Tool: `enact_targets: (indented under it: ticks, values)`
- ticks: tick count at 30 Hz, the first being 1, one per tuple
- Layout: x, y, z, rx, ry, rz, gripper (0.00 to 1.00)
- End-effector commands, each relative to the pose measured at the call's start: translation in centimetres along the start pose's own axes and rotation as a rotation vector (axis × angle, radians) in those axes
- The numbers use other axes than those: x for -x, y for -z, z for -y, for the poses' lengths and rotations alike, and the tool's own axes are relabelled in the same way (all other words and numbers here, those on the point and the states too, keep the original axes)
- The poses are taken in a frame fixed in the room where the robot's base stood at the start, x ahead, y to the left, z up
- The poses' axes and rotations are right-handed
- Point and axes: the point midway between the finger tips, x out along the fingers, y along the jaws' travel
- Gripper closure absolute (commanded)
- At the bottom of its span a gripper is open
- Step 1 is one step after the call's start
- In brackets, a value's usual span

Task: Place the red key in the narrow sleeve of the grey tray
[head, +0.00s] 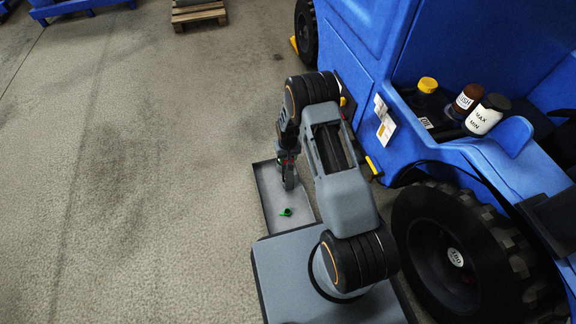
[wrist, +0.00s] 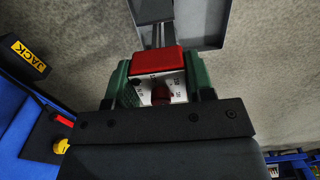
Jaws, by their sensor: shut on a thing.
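My gripper (wrist: 158,78) is shut on the red key (wrist: 158,61), which sits between its two green pads in the wrist view. The key shows a red block and a pale marked face with a dark red round part. A small green piece (head: 286,212) lies in the tray. In the wrist view, part of the tray (wrist: 205,42) shows beyond the key, with narrow dark bars by it. I cannot clearly make out the narrow sleeve.
A blue vehicle (head: 350,50) with a large black wheel (head: 450,255) stands close on the right. Several bottles (head: 467,97) stand in its recess. A wooden pallet (head: 198,14) lies far back. The floor to the left is clear.

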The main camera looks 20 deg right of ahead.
Motion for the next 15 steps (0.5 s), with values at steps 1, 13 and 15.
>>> enact_targets:
  ticks: [1, 13, 15]
  values:
    - [-0.4, 0.1, 0.0, 0.0, 0.0, -0.002, 0.95]
    - [-3.7, 0.0, 0.0, 0.0, 0.0, 0.0, 0.95]
    - [-4.5, 0.0, 0.0, 0.0, 0.0, 0.0, 0.95]
